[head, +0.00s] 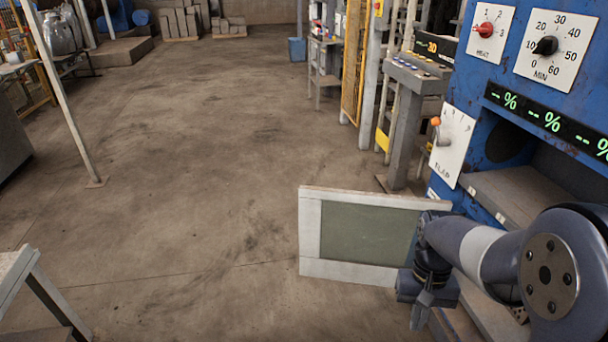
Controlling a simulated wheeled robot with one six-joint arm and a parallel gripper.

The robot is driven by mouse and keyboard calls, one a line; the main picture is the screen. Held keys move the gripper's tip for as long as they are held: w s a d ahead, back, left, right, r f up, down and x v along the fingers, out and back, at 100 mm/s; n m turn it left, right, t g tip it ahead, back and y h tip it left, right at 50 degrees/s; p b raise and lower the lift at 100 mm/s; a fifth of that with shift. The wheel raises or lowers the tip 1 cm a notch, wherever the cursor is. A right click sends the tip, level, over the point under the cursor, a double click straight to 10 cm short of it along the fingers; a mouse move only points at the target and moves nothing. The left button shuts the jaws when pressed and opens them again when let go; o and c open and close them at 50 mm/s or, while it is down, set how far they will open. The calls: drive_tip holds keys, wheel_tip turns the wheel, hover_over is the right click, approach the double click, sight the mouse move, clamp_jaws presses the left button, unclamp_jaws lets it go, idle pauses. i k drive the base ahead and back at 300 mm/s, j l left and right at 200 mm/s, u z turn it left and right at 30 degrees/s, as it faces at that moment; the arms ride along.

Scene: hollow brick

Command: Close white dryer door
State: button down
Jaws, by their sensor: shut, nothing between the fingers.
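The white dryer door (310,236), with a grey-green panel (367,234) in its middle, stands wide open, sticking out to the left from the blue dryer (475,70) at the right. My gripper (422,310) points down at the door's right end, in front of it in the picture. It is shut and holds nothing. My wrist hides the door's right edge and hinge side. I cannot tell whether the gripper touches the door. The dryer's dark opening (550,150) shows behind my arm, with a grey shelf (510,190) in it.
On the dryer are a red dial (485,29), a black dial (545,46) and an orange-tipped flap lever (436,122). A grey control stand (408,120) is behind the door. A thin pole (62,90) and a table corner (30,285) are at left. The floor between is clear.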

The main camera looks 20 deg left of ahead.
sight(312, 264)
drive_tip(key=i+j, duration=0.65)
drive_tip(key=j, duration=0.15)
drive_tip(key=i+j, duration=0.65)
drive_tip(key=j, duration=0.1)
